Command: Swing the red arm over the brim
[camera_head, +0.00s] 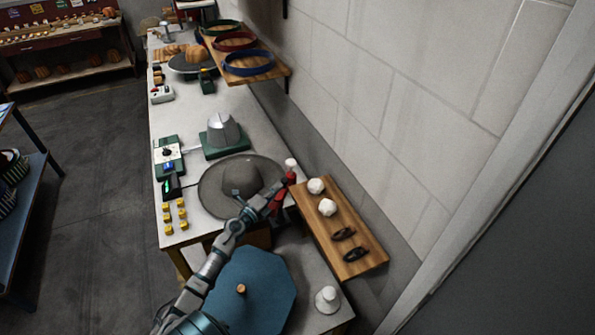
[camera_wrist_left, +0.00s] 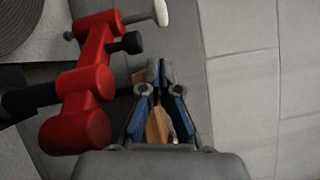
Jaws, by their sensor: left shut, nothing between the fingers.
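The grey hat (camera_head: 241,179) with a wide flat brim lies at the near end of the long bench. The red arm (camera_head: 279,198) stands at the brim's right side, partly behind my left gripper. In the left wrist view the red arm (camera_wrist_left: 92,85) fills the left part, with a black knob and a white-tipped rod; the brim (camera_wrist_left: 17,22) shows at the top left corner. My left gripper (camera_head: 278,188) is shut and empty beside the red arm. Its closed fingertips (camera_wrist_left: 160,68) lie right of the red arm, with a gap in that view. My right gripper is out of view.
A metal block on a green base (camera_head: 223,136) stands behind the hat. Small yellow pieces (camera_head: 174,216) and a device with a green light (camera_head: 171,187) sit left. A wooden shelf (camera_head: 338,222) with white balls juts from the wall at right. A blue octagonal top (camera_head: 262,282) is in front.

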